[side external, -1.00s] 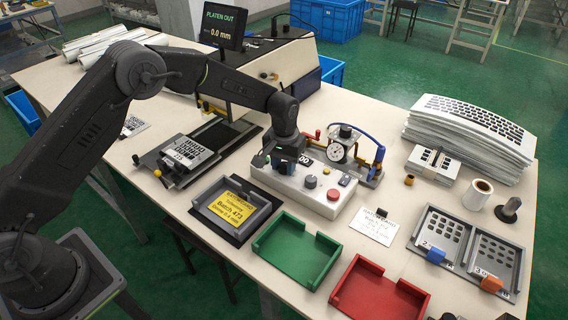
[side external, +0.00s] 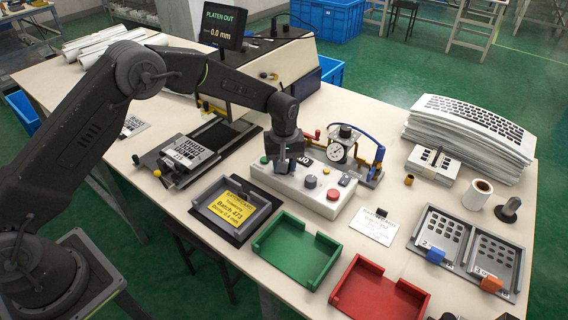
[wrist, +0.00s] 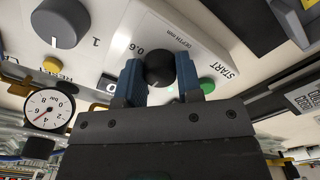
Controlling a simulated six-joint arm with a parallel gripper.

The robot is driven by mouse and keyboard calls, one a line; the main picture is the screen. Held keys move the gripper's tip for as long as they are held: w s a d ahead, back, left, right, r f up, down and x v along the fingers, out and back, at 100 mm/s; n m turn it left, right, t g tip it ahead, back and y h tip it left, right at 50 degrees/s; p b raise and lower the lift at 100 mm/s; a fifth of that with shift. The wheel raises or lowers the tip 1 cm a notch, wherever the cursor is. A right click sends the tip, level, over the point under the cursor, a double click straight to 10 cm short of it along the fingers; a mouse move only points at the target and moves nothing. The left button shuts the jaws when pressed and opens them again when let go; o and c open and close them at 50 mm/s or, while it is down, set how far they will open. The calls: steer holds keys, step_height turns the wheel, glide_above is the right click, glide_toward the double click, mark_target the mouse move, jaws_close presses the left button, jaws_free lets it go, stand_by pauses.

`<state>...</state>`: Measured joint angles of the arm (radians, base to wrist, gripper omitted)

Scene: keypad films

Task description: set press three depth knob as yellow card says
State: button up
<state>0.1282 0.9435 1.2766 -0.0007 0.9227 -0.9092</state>
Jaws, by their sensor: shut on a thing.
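In the wrist view the black depth knob (wrist: 160,68) stands between the two blue fingers of my gripper (wrist: 160,78), which is shut on it. The panel beside it reads "DEPTH mm" with a "0.6" mark; the knob's pointer cannot be made out. In the side view my gripper (side external: 291,160) is down over the left part of the white control box (side external: 315,195) and hides the knob. The yellow card (side external: 233,205) lies in a grey tray on the left and reads Batch 473, Dome 0.4 mm.
A green START button (wrist: 207,85) is close beside the fingers. A grey knob (wrist: 61,22), yellow button (wrist: 52,65) and pressure gauge (wrist: 47,110) are nearby. Green (side external: 296,282) and red (side external: 378,308) trays stand in front. The display (side external: 222,25) reads PLATEN OUT 0.0 mm.

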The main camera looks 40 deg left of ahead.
steer(key=shift+w+r, duration=0.1)
steer(key=o, duration=0.9)
steer(key=shift+o, duration=0.2)
step_height(320, 180, up, 14)
stand_by(0.4)
steer(key=s+a+r+m+t, duration=0.3)
steer(key=s+a+r+m, duration=0.1)
steer(key=s+r, duration=1)
steer(key=s+a+f+m+t, duration=0.1)
steer(key=s+m, duration=0.1)
steer(key=s, duration=0.7)
steer(key=s+a+f+m+t, duration=0.1)
steer(key=s+a+f+m, duration=0.1)
steer(key=s, duration=0.8)
steer(key=shift+s+m+t, duration=0.3)
steer(key=shift+m, duration=0.2)
